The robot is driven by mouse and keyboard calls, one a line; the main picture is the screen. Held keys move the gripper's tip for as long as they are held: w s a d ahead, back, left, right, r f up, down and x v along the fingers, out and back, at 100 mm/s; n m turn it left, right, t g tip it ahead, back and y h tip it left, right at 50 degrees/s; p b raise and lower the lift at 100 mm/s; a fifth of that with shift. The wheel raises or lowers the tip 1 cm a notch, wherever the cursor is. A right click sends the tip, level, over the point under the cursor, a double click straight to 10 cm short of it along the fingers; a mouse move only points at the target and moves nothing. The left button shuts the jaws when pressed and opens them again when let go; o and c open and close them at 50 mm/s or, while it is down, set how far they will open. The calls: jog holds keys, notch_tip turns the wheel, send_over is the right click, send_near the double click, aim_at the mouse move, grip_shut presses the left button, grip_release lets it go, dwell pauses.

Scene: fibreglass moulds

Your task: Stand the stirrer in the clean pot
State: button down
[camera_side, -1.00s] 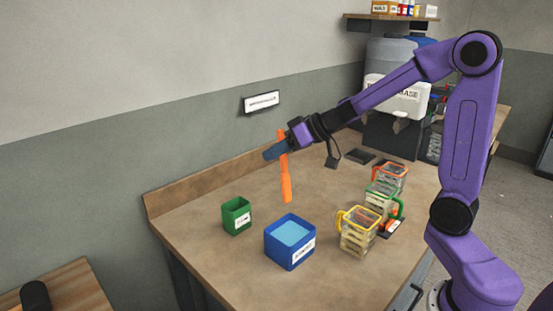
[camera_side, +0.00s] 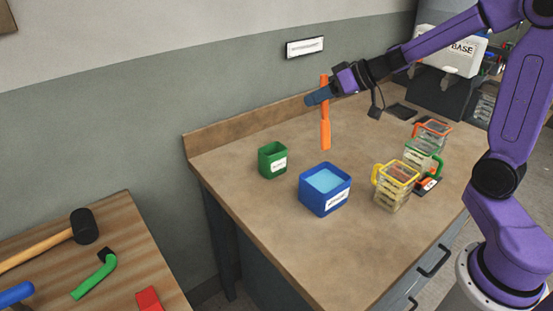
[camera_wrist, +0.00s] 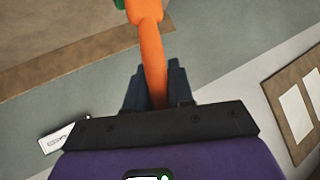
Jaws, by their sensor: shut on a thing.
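My gripper (camera_side: 317,96) is shut on the orange stirrer (camera_side: 326,132) near its upper end. The stirrer hangs nearly upright, its wider end down, in the air above the bench. In the wrist view the stirrer (camera_wrist: 151,50) runs up from between the dark fingers (camera_wrist: 155,88). A green square pot (camera_side: 268,164) with a white label stands on the bench, left of the stirrer in the side view. A blue square pot (camera_side: 313,199) holding light blue liquid stands in front of it. Their labels are too small to read surely.
Clear jugs with yellow (camera_side: 391,193), green (camera_side: 430,149) and orange (camera_side: 432,129) rims stand at the right of the bench (camera_side: 250,205). A raised wooden edge runs along the back. A side table at lower left holds a mallet (camera_side: 84,227) and other tools.

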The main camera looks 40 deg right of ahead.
dwell(0.5)
jog(key=w+a+f+n+t, duration=0.1)
jog(key=w+a, duration=0.2)
jog(key=w, duration=0.3)
jog(key=w+a+f+n+t+h, duration=0.1)
jog(key=w+a+t, duration=0.1)
jog(key=w, duration=0.4)
jog(key=shift+a+f, duration=0.15)
jog(key=shift+a, duration=0.6)
jog(key=shift+f, duration=0.15)
notch_tip(320, 180, down, 10)
dwell(0.8)
